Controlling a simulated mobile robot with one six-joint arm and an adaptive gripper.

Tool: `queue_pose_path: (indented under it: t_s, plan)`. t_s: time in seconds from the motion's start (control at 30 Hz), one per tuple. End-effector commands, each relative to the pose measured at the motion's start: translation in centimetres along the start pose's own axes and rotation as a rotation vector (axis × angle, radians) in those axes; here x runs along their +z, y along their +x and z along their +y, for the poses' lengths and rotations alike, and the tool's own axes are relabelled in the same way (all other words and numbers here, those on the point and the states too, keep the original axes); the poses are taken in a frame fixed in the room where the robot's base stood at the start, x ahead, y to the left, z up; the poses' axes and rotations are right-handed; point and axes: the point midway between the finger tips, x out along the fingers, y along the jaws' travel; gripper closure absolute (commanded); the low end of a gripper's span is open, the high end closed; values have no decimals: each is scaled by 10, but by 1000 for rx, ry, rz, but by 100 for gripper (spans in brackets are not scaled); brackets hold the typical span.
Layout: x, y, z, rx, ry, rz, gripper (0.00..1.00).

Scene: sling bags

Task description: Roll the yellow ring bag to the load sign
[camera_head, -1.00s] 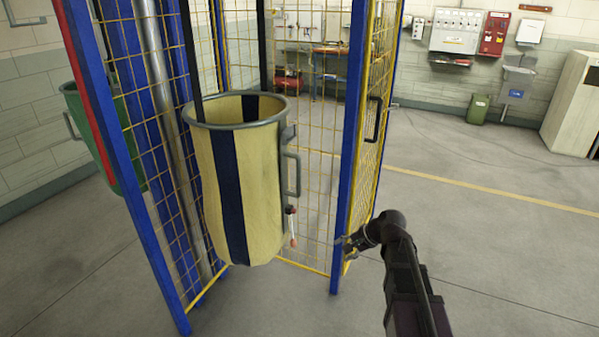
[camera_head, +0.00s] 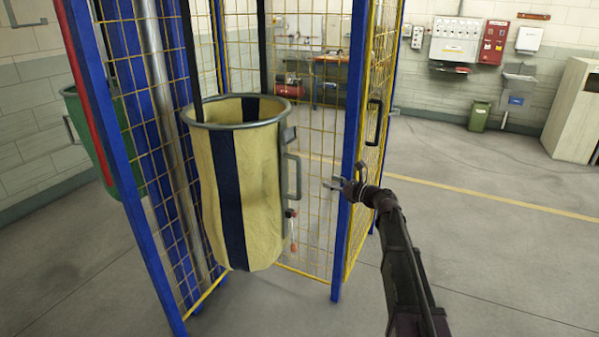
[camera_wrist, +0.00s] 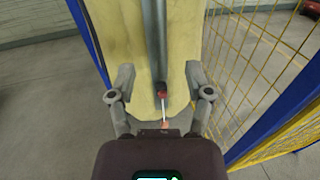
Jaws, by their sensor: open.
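The yellow bag (camera_head: 257,190) with a dark blue stripe and a grey metal rim ring hangs upright inside the mesh cage in the head view. A grey D-shaped handle (camera_head: 294,176) is on its right side, and a small red-tipped cord end (camera_head: 292,213) hangs below. My gripper (camera_head: 334,184) is open and empty, right of the handle and apart from it, by the blue post. In the wrist view the yellow bag (camera_wrist: 125,45) and its grey vertical bar (camera_wrist: 155,40) lie ahead, between my open fingers (camera_wrist: 160,95). I see no load sign that I can make out.
The blue cage post (camera_head: 350,150) and yellow mesh door (camera_head: 372,130) stand close to my arm. A green bag (camera_head: 95,140) hangs at the left behind a blue and red post. Open floor (camera_head: 480,240) lies to the right.

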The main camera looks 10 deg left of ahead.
Motion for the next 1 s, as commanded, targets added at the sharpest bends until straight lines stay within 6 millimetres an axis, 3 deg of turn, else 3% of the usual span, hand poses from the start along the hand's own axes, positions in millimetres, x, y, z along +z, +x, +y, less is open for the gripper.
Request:
queue_pose_path:
  t_s: [0.47, 0.67, 1.0]
  plan:
    - [0, 7, 0, 2, -4, 2, 35]
    - [0, 26, -1, 2, -4, 2, 35]
    - [0, 76, -1, 3, -5, 2, 35]
